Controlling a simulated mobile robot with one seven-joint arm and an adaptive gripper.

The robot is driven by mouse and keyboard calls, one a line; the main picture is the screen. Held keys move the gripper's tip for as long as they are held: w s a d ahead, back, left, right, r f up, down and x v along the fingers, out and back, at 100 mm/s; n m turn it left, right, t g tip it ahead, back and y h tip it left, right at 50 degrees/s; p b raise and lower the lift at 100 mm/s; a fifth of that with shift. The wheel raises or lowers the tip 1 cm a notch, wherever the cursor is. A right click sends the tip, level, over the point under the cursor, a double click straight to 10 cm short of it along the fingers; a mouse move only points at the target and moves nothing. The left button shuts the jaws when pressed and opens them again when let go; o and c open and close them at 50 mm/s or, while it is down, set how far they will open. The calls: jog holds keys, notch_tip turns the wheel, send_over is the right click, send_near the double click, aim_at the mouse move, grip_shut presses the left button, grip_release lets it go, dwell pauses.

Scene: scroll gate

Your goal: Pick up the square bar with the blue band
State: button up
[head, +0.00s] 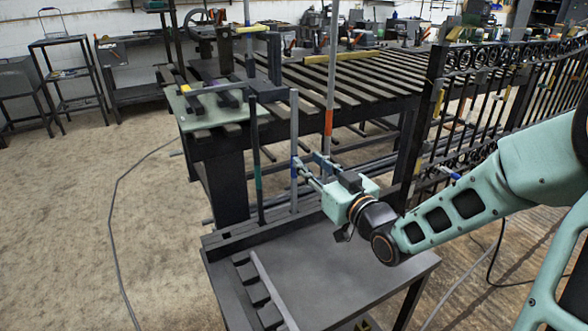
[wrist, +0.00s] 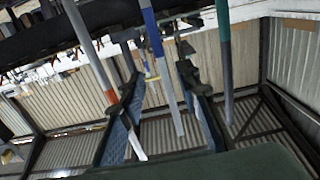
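The square bar with the blue band (head: 294,130) stands upright, grey, in the rack at the near end of the bench. In the wrist view the bar (wrist: 169,95) runs between my two fingers, its blue band (wrist: 152,30) near the top. My gripper (head: 308,162) comes from the right, at about the height of the band. In the wrist view the gripper (wrist: 157,75) is open, with a gap on each side of the bar. I cannot tell how deep the bar sits between the fingers.
A dark bar with a teal band (head: 257,150) stands left of it. A bar with an orange band (head: 330,90) stands to the right, close by my left finger in the wrist view. A slatted bench (head: 350,85) is behind; a grey table (head: 345,260) is in front.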

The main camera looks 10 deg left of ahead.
aim_at(295, 152)
jog(key=x, duration=0.1)
jog(key=b+x, duration=0.1)
jog(key=x, duration=0.2)
jog(key=shift+a+f+b, duration=0.25)
jog(key=shift+f+b, duration=0.05)
jog(key=shift+b, duration=0.05)
jog(key=shift+w+a+r, duration=0.1)
jog(key=shift+w+a, duration=0.2)
jog(key=shift+w, duration=0.2)
grip_shut()
jog(key=shift+r, duration=0.15)
